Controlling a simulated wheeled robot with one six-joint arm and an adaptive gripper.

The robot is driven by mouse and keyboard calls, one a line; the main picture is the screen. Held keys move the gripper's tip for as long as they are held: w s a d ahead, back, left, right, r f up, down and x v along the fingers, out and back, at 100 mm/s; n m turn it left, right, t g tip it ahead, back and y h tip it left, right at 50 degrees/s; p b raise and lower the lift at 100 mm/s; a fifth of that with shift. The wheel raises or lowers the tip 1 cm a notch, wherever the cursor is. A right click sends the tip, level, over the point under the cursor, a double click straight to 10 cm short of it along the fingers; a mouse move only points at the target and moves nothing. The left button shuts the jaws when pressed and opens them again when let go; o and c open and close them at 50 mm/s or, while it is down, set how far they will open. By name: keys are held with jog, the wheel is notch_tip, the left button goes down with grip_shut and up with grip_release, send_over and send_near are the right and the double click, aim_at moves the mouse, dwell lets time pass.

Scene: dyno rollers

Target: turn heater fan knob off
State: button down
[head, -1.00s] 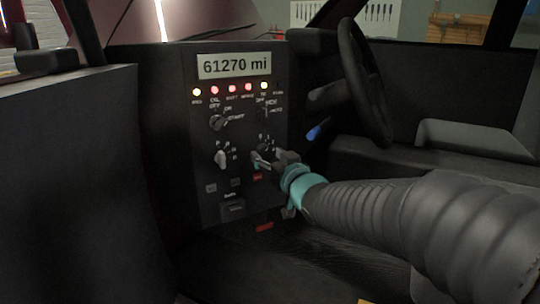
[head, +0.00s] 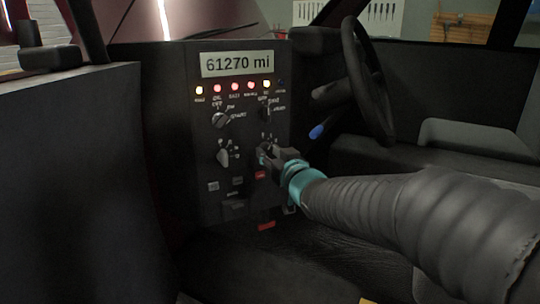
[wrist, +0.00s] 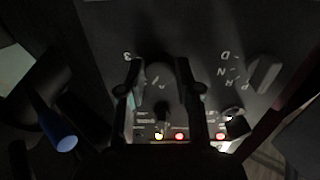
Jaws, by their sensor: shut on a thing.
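The heater fan knob (wrist: 160,70) is a dark knob on the black panel, between my two fingers in the wrist view, with small white marks and a 3 around it. My gripper (wrist: 162,78) is shut on it, one finger on each side. In the head view my gripper (head: 265,153) reaches the panel at the right-hand lower dial and hides most of the knob. The knob's exact pointing direction is too dark to tell.
A light gear selector knob (head: 222,157) with letters sits left of my gripper. Above are an ignition knob (head: 220,120), a row of lit lamps and a mileage display (head: 237,64). A steering wheel (head: 368,85) and a blue-tipped stalk (head: 317,131) stand to the right.

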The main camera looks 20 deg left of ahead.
jog(key=shift+f+n+b, duration=0.15)
jog(key=shift+n+b, duration=0.15)
jog(key=n+b, duration=0.2)
jog(key=b, duration=0.1)
jog(key=shift+f, duration=0.1)
jog(key=shift+r+n+b, duration=0.2)
jog(key=shift+n+b, duration=1.15)
jog(key=shift+n, duration=0.75)
jog(key=c, duration=0.8)
grip_release()
jog(key=shift+d, duration=0.1)
